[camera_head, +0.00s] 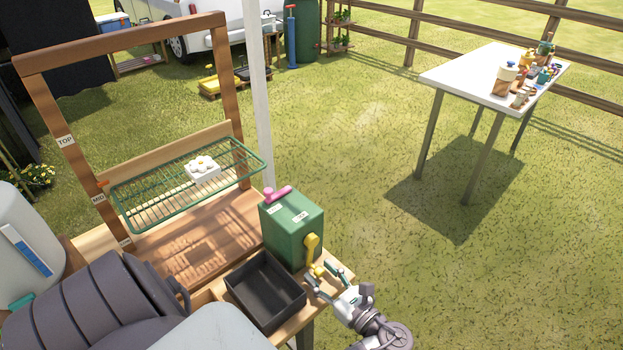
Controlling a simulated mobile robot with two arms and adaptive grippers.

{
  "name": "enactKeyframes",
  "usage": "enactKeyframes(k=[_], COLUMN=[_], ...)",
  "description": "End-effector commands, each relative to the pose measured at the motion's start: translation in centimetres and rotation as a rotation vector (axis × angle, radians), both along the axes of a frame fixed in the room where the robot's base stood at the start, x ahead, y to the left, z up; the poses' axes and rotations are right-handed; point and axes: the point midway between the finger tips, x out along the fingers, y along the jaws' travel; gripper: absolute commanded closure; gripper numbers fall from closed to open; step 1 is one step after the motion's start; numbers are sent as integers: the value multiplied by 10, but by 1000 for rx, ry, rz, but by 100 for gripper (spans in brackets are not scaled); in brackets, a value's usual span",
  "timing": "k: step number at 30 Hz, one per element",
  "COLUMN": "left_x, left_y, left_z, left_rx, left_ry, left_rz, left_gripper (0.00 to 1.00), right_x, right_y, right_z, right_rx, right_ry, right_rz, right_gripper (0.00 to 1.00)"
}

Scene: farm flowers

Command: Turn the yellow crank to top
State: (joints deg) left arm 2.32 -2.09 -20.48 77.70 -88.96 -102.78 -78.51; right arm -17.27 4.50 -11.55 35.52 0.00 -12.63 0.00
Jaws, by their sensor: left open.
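The yellow crank (312,246) is on the side of a green box (290,222) at the table's right end. Its arm hangs down, with the rounded yellow knob at the lower end. My left gripper (326,271) is open beside the knob. Its fingers are spread close to the knob; I cannot tell whether they touch it. A green wire rack (150,208) hangs in a wooden frame and carries a white block with a flower (202,168). The frame's left post has a TOP label (65,141) and, lower, a MID label (98,198) near the rack's level. My right gripper is not in view.
A pink handle (278,194) sits on top of the green box. A black tray (265,288) lies on the wooden table in front of it. A white post (258,100) stands behind. A white table (470,75) with small items is far right. Grass between is clear.

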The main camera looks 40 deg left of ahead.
Motion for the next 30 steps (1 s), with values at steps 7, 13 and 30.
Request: enactKeyframes(k=[7,13,30], left_x=[-1,-1,-1], left_y=[-3,-2,-2], left_z=[0,0,2], left_rx=[0,0,1], left_ry=[0,0,8], left_rz=[0,0,0], left_gripper=[51,62,100], right_x=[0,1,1], right_y=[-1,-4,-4], right_z=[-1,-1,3], right_rx=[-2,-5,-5], right_ry=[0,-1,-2], right_rz=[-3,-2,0], right_gripper=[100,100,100])
